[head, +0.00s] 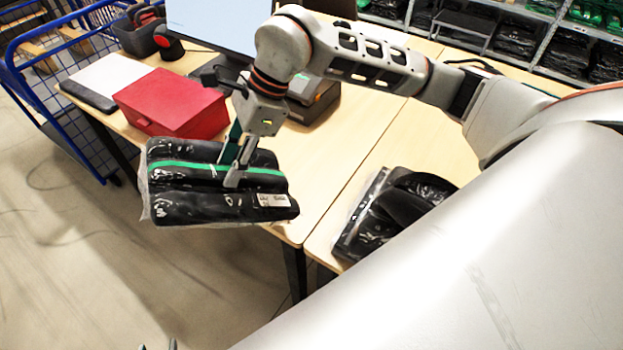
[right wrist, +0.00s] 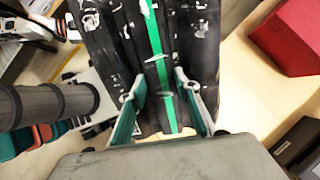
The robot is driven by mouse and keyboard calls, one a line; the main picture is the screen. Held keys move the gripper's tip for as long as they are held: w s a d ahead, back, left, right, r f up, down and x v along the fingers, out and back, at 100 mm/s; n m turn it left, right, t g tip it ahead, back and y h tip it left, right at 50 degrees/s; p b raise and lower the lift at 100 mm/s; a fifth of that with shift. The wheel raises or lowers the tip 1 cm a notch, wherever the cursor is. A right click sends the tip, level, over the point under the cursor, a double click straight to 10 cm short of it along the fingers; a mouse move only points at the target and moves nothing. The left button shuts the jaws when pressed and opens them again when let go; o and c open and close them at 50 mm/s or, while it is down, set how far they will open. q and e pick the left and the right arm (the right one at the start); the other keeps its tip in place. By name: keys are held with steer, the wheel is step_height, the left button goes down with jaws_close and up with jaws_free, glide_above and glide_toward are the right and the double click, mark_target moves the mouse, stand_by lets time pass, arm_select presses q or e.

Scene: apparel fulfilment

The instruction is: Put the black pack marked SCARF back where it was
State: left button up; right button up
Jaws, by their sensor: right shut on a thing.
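A black pack in clear wrap with a green stripe (head: 185,205) hangs in my right gripper (head: 233,172), above the floor by the table's front edge. Its small white label is too small to read, so I cannot confirm the word SCARF. In the right wrist view the fingers (right wrist: 158,95) are on either side of the green stripe, shut on the black pack (right wrist: 195,45). A second black wrapped pack (head: 375,222) lies on the table at the right, partly hidden by my arm. Small grey tips at the bottom edge may be my left gripper (head: 157,346).
A red box (head: 172,102) stands on the wooden table (head: 355,130), beside a monitor (head: 222,22) and a dark device (head: 312,98). A blue wire cage (head: 75,60) is at the left. Shelves with packs (head: 510,40) stand at the back right.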

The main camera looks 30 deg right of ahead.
steer(key=d+n+h, duration=0.1)
steer(key=d+n, duration=0.1)
steer(key=d, duration=0.1)
steer(key=w+d+n+g+h+b, duration=0.1)
steer(key=d+n, duration=0.1)
steer(key=d, duration=0.1)
steer(key=w+d+n+g+h+b, duration=0.1)
steer(key=d+n, duration=0.1)
steer(key=d, duration=0.1)
steer(key=shift+w+d, duration=0.1)
steer(key=shift+d, duration=0.05)
steer(key=d+r+n+h+b, duration=0.25)
steer(key=d+r+n, duration=0.2)
steer(key=d, duration=0.55)
steer(key=shift+n+t+h, duration=0.25)
steer(key=shift+n+t, duration=0.15)
steer(key=shift+n, duration=0.05)
step_height(320, 180, down, 17)
steer(key=shift+a+f+b, duration=0.15)
steer(key=shift+f+b, duration=0.05)
steer(key=shift+b, duration=0.65)
step_height(320, 180, down, 3)
steer(key=shift+f, duration=0.2)
steer(key=o, duration=1.2)
